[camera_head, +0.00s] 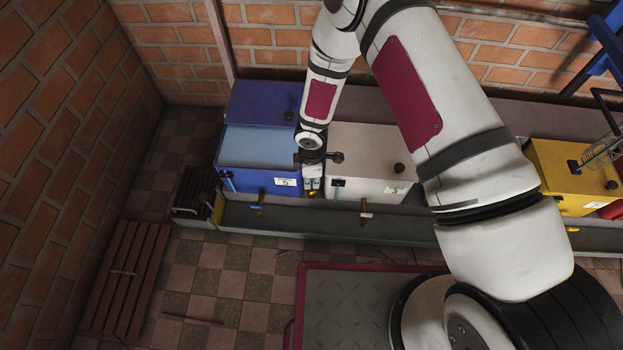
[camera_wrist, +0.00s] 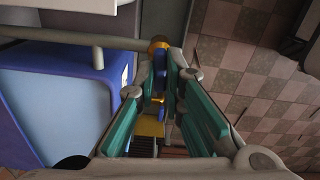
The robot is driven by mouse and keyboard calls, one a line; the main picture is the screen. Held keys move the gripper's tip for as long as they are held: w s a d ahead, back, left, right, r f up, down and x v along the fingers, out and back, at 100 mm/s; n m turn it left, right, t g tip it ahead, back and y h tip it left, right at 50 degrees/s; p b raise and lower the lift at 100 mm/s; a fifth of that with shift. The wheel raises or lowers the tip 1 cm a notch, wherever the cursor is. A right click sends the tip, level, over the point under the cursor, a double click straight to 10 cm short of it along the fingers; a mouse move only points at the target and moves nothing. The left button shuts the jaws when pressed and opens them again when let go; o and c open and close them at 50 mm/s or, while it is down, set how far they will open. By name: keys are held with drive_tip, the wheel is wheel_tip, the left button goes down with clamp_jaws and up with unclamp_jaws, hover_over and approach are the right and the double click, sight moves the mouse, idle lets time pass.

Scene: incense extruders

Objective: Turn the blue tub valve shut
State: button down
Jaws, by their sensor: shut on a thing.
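The blue tub (camera_head: 245,182) stands at the left of the row, with a pale blue inside and a white label on its front. It fills the left of the wrist view (camera_wrist: 102,62). My gripper (camera_head: 312,190) points down near the tub's front right corner. In the wrist view, my gripper (camera_wrist: 160,80) has its fingers drawn together around a narrow blue valve handle (camera_wrist: 159,72) with yellow below it. The fingers hide much of the handle, so its exact angle is unclear.
A grey pipe with a brass end (camera_wrist: 158,46) crosses the top of the wrist view. The white tub (camera_head: 372,160) stands just right of my gripper, with its own tap (camera_head: 364,208). A trough (camera_head: 320,222) runs along the front. A slatted wooden rack (camera_head: 128,275) lies at the left.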

drive_tip(key=shift+m+b, duration=0.3)
drive_tip(key=shift+m, duration=0.6)
drive_tip(key=c, duration=1.7)
unclamp_jaws()
wheel_tip(320, 180, up, 12)
